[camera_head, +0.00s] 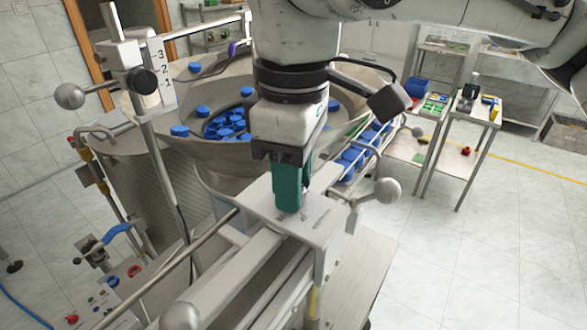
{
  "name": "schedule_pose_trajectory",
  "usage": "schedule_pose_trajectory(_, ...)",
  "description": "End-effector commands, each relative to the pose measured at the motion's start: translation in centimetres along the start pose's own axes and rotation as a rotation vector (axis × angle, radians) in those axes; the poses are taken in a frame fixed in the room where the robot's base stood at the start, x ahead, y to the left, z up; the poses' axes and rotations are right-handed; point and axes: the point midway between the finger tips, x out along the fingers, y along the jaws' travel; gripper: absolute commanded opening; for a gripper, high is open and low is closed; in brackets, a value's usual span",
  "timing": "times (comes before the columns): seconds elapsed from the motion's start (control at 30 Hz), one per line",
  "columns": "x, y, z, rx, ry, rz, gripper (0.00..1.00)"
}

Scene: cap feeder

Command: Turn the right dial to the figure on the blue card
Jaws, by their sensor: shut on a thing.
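My gripper (290,205), with teal fingers pointing down, is at the top of a metal plate (325,222) at the right end of the rails. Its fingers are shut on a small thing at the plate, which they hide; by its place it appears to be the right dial. Dark marks show on the plate beside the fingers, too small to read. At the upper left, a black knob (143,80) sits by a white scale (162,72) with the figures 3, 2 and 1. I see no blue card.
A steel feeder bowl (180,155) with blue caps (225,125) stands behind my gripper. A ball-ended lever (386,190) is close to its right, and a ball knob (70,96) is at the upper left. Metal rails (240,270) run toward me.

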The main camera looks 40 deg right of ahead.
Motion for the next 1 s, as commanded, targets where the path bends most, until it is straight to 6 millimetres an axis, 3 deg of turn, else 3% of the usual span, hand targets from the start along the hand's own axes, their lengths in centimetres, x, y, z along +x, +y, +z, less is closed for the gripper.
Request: schedule_pose_trajectory(1.0, -0.04, 0.06, -0.03, 0.959, 0.002, 0.000, 0.00)
